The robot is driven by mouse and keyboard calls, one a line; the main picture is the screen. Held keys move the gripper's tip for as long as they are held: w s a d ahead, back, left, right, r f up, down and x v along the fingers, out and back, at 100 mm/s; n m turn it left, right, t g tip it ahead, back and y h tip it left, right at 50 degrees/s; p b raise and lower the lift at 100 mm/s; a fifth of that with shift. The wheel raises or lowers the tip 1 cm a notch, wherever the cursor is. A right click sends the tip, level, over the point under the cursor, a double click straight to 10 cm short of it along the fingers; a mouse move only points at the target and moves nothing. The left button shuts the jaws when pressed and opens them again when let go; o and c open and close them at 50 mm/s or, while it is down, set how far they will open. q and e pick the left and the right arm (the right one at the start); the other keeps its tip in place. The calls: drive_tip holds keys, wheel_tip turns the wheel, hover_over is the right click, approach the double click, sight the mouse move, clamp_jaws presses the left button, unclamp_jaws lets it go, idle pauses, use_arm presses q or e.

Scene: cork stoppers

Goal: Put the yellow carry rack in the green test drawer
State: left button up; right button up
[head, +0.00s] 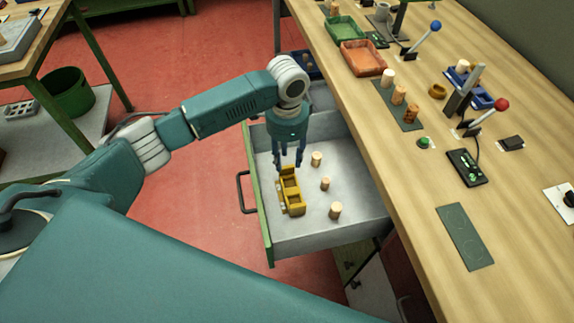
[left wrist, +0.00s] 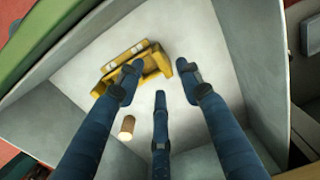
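The yellow carry rack (head: 293,205) is in the open green-fronted drawer (head: 265,232), near the front panel. It appears to rest on the grey drawer floor; it also shows in the left wrist view (left wrist: 113,77). My left gripper (head: 289,165) is over the rack's far end, pointing down. Its three fingers are spread, with nothing held between them. In the left wrist view the fingertips (left wrist: 160,80) partly cover the rack. I cannot tell whether any fingertip touches it. My right gripper is not in view.
Three corks stand in the drawer right of the rack, including a middle one (head: 325,184). The wooden bench (head: 420,180) right of the drawer carries a green tray (head: 343,29), an orange tray (head: 362,58), corks and levers. Red floor (head: 215,175) lies left of the drawer.

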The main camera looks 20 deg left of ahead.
use_arm(q)
wheel_tip(320, 180, up, 7)
idle(0.3)
idle(0.4)
